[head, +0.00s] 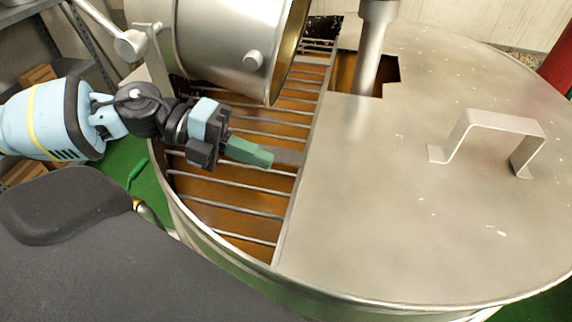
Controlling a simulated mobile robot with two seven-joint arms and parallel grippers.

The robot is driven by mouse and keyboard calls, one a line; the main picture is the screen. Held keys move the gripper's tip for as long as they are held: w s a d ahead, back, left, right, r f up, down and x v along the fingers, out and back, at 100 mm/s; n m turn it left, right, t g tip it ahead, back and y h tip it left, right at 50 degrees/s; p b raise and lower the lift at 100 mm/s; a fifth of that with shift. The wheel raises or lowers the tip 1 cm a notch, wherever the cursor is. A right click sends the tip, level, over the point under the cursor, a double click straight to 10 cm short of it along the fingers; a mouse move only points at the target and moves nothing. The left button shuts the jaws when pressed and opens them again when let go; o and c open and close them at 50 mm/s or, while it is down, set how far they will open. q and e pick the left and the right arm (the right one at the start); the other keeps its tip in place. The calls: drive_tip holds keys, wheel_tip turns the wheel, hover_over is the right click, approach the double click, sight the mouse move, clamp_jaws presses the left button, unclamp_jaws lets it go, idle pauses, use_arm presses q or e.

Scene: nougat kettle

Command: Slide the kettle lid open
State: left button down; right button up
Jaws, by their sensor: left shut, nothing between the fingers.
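The kettle lid (385,200) is a grey metal plate over the right part of the large round kettle (225,255). A raised strap handle (500,125) stands on its right side. The left part of the kettle is uncovered and shows a barred grate (225,205) over brown contents. My left gripper (262,157) is shut and empty, with its green fingers above the grate. The fingertips are close to the lid's straight left edge; I cannot tell whether they touch it. My right gripper is not in view.
A metal drum (225,45) hangs over the kettle's back left. A vertical shaft (373,45) passes through a notch in the lid. Shelves (35,75) stand at the far left, and a red post (560,65) is at the right edge.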

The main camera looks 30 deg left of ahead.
use_arm(q)
drive_tip(key=shift+x, duration=1.55)
drive_tip(key=shift+w+d+f+p, duration=0.1)
drive_tip(key=shift+d+p, duration=0.05)
drive_tip(key=shift+d, duration=0.2)
drive_tip(key=shift+w+d+f+p, duration=0.1)
drive_tip(key=shift+w+d+p, duration=0.05)
drive_tip(key=shift+d, duration=0.2)
